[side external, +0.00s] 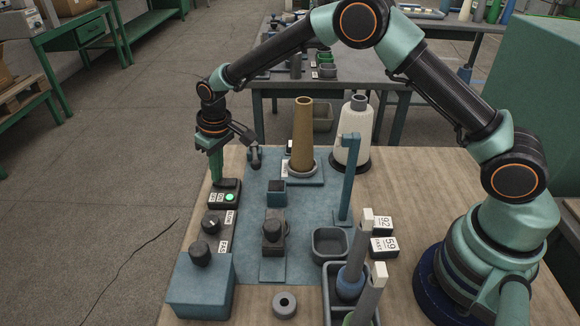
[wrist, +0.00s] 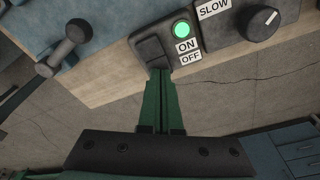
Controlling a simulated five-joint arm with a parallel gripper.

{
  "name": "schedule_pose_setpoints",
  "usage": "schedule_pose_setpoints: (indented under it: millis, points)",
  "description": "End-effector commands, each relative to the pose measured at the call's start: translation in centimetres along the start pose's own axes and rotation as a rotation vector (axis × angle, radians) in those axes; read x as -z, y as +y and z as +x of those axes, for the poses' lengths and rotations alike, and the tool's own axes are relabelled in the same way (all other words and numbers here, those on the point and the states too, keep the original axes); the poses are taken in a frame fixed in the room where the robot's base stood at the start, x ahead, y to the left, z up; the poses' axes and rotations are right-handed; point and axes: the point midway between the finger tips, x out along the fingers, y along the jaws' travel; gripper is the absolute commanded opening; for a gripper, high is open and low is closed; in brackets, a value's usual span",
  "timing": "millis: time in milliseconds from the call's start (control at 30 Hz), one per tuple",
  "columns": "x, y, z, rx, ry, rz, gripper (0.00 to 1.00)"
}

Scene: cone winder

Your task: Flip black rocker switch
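The black rocker switch (side external: 228,184) sits at the far end of a dark control panel near the table's left edge. In the wrist view the rocker (wrist: 150,50) lies beside ON and OFF labels and a lit green lamp (wrist: 181,29). The lamp also glows in the side view (side external: 230,197). My gripper (side external: 216,180) points down at the rocker, its green fingers together and nothing between them. In the wrist view the fingertips (wrist: 158,73) are at the rocker's OFF-side edge; I cannot tell whether they touch it.
A dial knob (wrist: 262,23) with a SLOW label stands beside the lamp. A blue box with a black button (side external: 200,254) is at the near end. A lever with a dark knob (wrist: 77,32) is close to my gripper. A brown cone (side external: 303,135) and white yarn cone (side external: 354,130) stand behind.

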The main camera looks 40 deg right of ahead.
Motion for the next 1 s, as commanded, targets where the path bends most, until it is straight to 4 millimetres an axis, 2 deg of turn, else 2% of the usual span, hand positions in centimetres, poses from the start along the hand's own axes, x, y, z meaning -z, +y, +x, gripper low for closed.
schedule_pose_setpoints:
  millis: [433,1000]
  points:
    - [-0.1,0.0,0.3,0.0,-0.001,0.0,0.0]
    - [0.6,0.0,-3.8,0.0,0.001,0.0,0.0]
